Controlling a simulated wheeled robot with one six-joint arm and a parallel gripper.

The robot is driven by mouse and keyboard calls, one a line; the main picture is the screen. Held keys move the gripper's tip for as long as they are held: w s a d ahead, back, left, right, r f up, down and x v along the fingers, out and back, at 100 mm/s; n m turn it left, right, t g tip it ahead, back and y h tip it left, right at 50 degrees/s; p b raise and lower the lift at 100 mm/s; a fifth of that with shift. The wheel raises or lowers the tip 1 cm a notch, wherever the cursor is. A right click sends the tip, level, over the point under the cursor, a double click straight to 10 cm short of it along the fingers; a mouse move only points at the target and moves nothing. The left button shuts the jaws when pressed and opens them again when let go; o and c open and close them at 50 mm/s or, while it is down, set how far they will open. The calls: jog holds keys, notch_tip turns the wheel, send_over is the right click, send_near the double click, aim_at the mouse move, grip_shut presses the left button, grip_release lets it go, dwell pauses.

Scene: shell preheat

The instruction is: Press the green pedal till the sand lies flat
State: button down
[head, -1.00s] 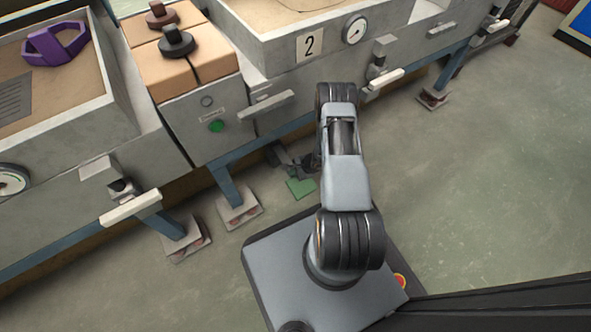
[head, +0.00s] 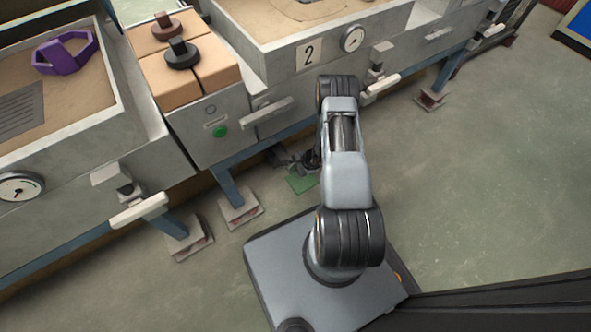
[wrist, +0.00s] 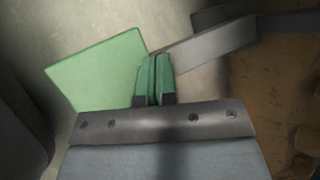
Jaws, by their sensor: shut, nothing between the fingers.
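The green pedal (head: 299,184) is a flat plate low by the floor under the unit marked 2. In the wrist view the pedal (wrist: 92,68) lies left of my fingertips, joined near its right corner to a grey bar. My gripper (wrist: 154,58) is shut and empty, its tips at the pedal's right edge; I cannot tell whether they touch it. In the head view my gripper (head: 309,162) is mostly hidden behind my arm. Sand shows in the box of unit 2 (head: 285,38), only partly in view, with a curved line on its surface.
A left sand box (head: 118,125) holds a purple piece (head: 64,54). Between the boxes, dark knobs (head: 182,54) stand on tan blocks, above a green button (head: 220,132). Pale handles (head: 139,210) and blue legs (head: 225,186) stick out. Floor (head: 480,190) at right is clear.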

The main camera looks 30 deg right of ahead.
jog(key=shift+r, duration=0.5)
jog(key=shift+w+r, duration=0.1)
jog(key=shift+w, duration=0.05)
notch_tip(320, 180, up, 5)
jog(key=p, duration=0.3)
jog(key=shift+w, duration=0.15)
dwell(0.8)
